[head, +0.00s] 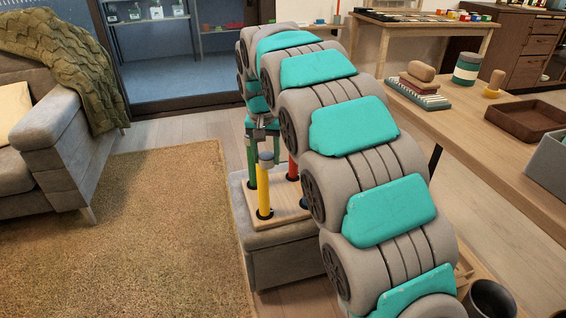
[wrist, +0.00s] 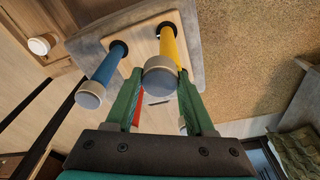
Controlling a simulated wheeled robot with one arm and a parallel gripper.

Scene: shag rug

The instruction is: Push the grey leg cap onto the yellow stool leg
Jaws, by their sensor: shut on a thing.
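The stool lies upside down, its wooden seat (head: 284,208) on a grey upholstered block and its legs pointing up. The yellow leg (head: 264,198) stands at the near corner; it also shows in the wrist view (wrist: 169,42). The grey leg cap (head: 266,161) is in line with the top of the yellow leg. How far it is pushed on cannot be told. My gripper (wrist: 160,73) is shut on the cap, its green fingers on either side. In the head view my gripper (head: 262,136) is small and partly hidden by my arm.
The blue leg (wrist: 112,61) has a grey cap (wrist: 90,95) and stands left of the yellow one in the wrist view. The green leg (head: 251,165) and red leg (head: 293,168) stand close by. The grey block (head: 272,262) is beside the open rug (head: 150,220).

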